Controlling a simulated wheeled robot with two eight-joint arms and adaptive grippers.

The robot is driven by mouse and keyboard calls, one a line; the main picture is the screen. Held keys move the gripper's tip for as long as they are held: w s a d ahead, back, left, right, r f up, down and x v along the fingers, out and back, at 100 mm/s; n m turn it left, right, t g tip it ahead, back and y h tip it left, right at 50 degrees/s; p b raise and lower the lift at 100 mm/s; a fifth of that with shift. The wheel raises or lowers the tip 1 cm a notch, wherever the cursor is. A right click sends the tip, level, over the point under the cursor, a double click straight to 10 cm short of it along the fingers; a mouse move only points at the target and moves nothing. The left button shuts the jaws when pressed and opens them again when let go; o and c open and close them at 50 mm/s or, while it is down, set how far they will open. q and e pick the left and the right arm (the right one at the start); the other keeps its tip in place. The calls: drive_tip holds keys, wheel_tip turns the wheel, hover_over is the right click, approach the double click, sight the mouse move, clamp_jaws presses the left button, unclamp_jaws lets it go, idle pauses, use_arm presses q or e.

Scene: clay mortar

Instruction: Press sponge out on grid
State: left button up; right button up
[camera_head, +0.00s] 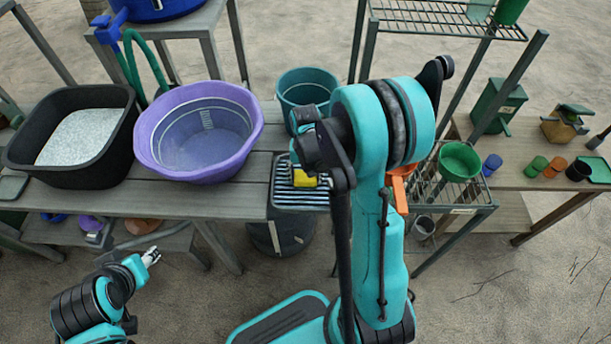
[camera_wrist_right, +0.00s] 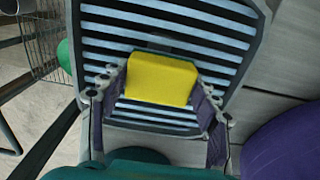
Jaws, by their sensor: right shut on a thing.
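A yellow sponge (camera_wrist_right: 161,79) is held between the two fingers of my right gripper (camera_wrist_right: 158,92) in the right wrist view. It lies over the slatted grid (camera_wrist_right: 185,27), a tray with dark bars and pale gaps; whether it touches the bars I cannot tell. In the head view the sponge (camera_head: 304,179) shows as a small yellow patch over the striped grid (camera_head: 284,199). My right arm hides part of the grid and most of that gripper there. My left gripper (camera_head: 151,256) is in front of the bench at lower left, away from the sponge; its fingers are too small to judge.
A purple basin (camera_head: 160,162) and a black tub (camera_head: 122,158) with pale contents stand left of the grid. A teal bucket (camera_head: 306,86) stands behind it. A green bowl (camera_head: 459,161) sits on a wire rack at right. Several small cups stand on the right table.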

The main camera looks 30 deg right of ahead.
drive_tip(key=shift+r+p, duration=2.6)
drive_tip(key=shift+r, duration=0.85)
